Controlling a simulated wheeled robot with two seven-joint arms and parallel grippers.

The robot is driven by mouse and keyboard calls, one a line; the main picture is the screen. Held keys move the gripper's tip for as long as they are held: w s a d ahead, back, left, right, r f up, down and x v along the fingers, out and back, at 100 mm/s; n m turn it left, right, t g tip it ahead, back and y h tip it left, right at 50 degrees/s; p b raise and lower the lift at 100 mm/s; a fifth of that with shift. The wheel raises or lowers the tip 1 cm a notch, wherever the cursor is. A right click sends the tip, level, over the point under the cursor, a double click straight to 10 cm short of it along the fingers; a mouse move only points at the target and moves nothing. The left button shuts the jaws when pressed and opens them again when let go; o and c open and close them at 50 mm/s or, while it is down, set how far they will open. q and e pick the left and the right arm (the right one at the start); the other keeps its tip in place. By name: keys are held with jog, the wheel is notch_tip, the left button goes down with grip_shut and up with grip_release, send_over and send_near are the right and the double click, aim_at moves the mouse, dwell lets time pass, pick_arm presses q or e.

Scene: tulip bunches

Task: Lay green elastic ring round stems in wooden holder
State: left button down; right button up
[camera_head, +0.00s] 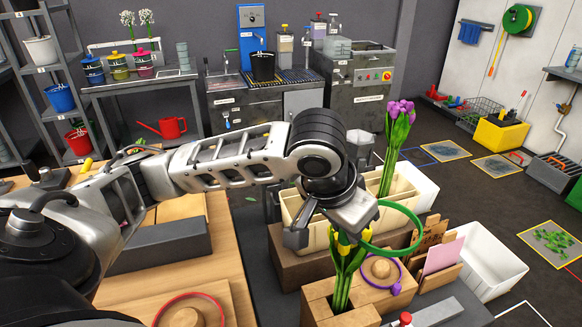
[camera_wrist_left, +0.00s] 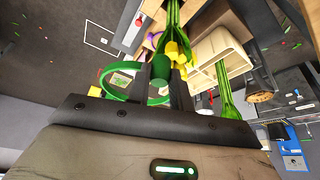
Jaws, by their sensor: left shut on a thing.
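A wooden holder (camera_head: 318,305) stands at the lower middle with a bunch of yellow tulips (camera_head: 343,240) upright in it; its green stems (camera_head: 343,285) show below the flower heads. My left gripper (camera_head: 348,218) is directly above and partly covers the flowers. It is shut on the green elastic ring (camera_head: 420,232), which sticks out to the right. In the left wrist view the ring (camera_wrist_left: 103,82) reaches left from the fingers (camera_wrist_left: 162,88), and the yellow flowers (camera_wrist_left: 178,52) are just beyond them. The ring looks beside the bunch, not around it; its held part is hidden in the head view.
A cream crate (camera_head: 296,210) with purple tulips (camera_head: 400,110) stands behind the holder. A purple ring (camera_head: 398,288) lies round a wooden knob right of the stems. A red ring (camera_head: 190,296) lies on the bench. A pink card (camera_head: 442,257) stands at the right.

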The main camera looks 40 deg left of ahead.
pick_arm(q)
jog(key=w+a+r+m+g+h+p, duration=0.1)
jog(key=w+a+r+m+h+p, duration=0.1)
jog(key=a+m, duration=0.5)
jog(key=shift+w+a+r+m+h+p, duration=0.3)
jog(key=shift+w+a+r+p, duration=0.35)
jog(key=shift+a+p, duration=0.4)
pick_arm(e)
jog(key=shift+s+d+r, duration=0.3)
jog(key=shift+d+r, duration=0.3)
jog(key=shift+r, duration=0.15)
pick_arm(q)
jog(key=shift+a+f, duration=0.2)
pick_arm(e)
jog(key=shift+a, duration=0.1)
